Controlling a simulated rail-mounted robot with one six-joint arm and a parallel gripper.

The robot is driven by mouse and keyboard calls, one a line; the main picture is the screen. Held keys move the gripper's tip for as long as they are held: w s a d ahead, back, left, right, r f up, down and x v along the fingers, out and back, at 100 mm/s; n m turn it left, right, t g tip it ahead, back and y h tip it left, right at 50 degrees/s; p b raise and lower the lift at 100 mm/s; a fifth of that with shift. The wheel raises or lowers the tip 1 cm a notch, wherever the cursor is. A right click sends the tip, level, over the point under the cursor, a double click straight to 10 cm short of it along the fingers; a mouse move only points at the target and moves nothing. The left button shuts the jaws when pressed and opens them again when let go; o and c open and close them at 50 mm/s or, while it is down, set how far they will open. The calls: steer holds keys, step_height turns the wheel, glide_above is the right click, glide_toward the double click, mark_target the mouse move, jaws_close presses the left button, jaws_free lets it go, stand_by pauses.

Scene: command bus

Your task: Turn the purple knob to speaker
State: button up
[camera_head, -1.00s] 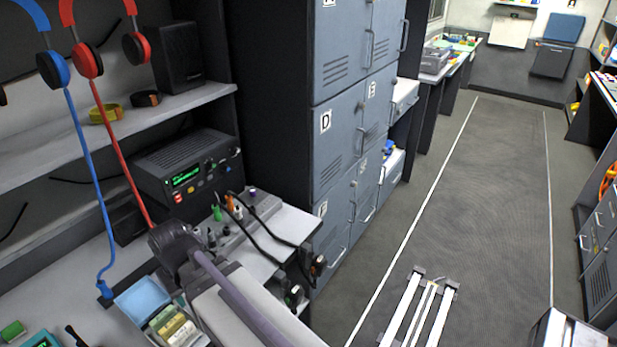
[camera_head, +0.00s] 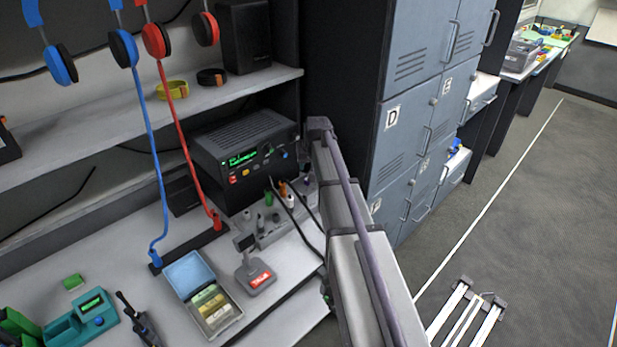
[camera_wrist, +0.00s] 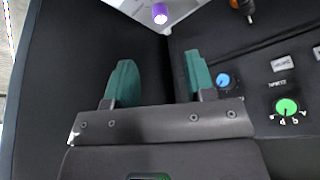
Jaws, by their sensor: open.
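The purple knob (camera_wrist: 160,13) shows at the top edge of the wrist view, on a light grey panel. My gripper (camera_wrist: 157,72) is open, with its two teal fingers apart and nothing between them. The knob lies beyond the fingertips, roughly in line with the gap and not touched. Any speaker marking beside the knob cannot be read. In the head view, my arm stands over the right end of the knob panel (camera_head: 262,232), so I cannot clearly make out the purple knob or my fingers there.
In the wrist view, a green lettered knob (camera_wrist: 287,107) and a blue knob (camera_wrist: 223,80) sit on the dark panel at right. In the head view, the black radio (camera_head: 240,155) stands behind the knob panel, with black cables in front. Grey lockers (camera_head: 405,130) rise right of my arm.

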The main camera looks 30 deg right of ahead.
mark_target(307, 182)
steer(key=b+x, duration=1)
steer(key=x, duration=0.1)
steer(key=shift+s+a, duration=0.1)
steer(key=shift+r, duration=0.1)
steer(key=shift+c, duration=0.4)
steer(key=c, duration=0.8)
steer(key=shift+c, duration=0.2)
